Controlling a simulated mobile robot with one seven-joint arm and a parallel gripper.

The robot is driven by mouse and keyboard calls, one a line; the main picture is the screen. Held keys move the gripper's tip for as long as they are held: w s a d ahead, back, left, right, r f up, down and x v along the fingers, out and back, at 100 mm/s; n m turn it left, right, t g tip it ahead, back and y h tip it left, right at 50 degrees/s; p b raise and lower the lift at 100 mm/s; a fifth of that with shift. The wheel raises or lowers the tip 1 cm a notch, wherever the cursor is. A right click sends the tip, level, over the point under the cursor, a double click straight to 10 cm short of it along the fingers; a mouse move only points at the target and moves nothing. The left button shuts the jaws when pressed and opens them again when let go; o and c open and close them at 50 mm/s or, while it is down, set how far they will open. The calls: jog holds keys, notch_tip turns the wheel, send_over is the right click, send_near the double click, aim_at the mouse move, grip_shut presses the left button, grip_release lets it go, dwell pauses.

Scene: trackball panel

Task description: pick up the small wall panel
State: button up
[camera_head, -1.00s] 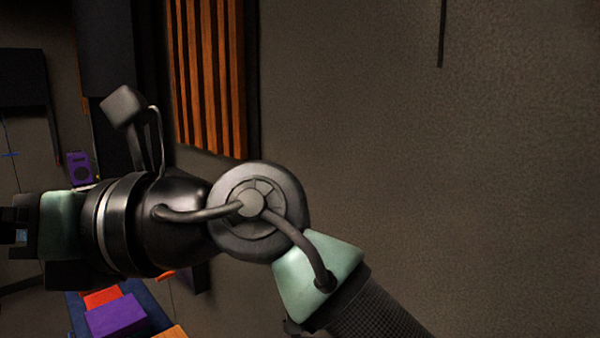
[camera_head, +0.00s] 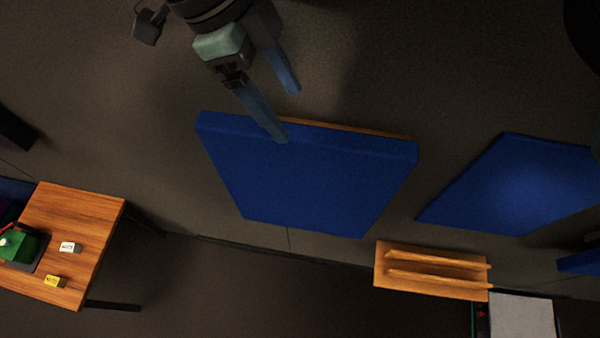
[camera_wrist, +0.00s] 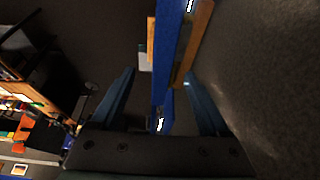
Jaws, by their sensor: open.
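A blue wall panel (camera_head: 310,180) with a thin wooden back edge stands out from the grey wall in the middle of the head view. My gripper (camera_head: 288,113) is at its upper edge, left of its middle, with one blue finger in front of the blue face and the other on the wall side. In the wrist view the panel (camera_wrist: 167,55) appears edge-on as a blue and wooden strip between the two open fingers (camera_wrist: 160,74). The gripper is open. I cannot tell whether either finger touches the panel.
A second blue panel (camera_head: 515,185) is on the wall to the right. Below is a wooden shelf (camera_head: 430,272). At the lower left a wooden table (camera_head: 75,215) bears a green object (camera_head: 20,247) and small white and yellow blocks. The wall lies close behind the panel.

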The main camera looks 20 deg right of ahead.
aim_at(301, 133)
jog(key=b+x, duration=0.1)
jog(key=x, duration=0.1)
jog(key=b+x, duration=0.1)
jog(key=x, duration=0.2)
jog(key=b+x, duration=0.1)
jog(key=x, duration=0.2)
jog(key=shift+w+f+b, duration=0.15)
jog(key=shift+w+b, duration=0.25)
jog(key=shift+d+f, duration=0.1)
jog(key=shift+f, duration=0.15)
jog(key=shift+f+b, duration=0.25)
jog(key=shift+b, duration=0.1)
grip_shut()
jog(key=shift+r, duration=0.1)
dwell(0.8)
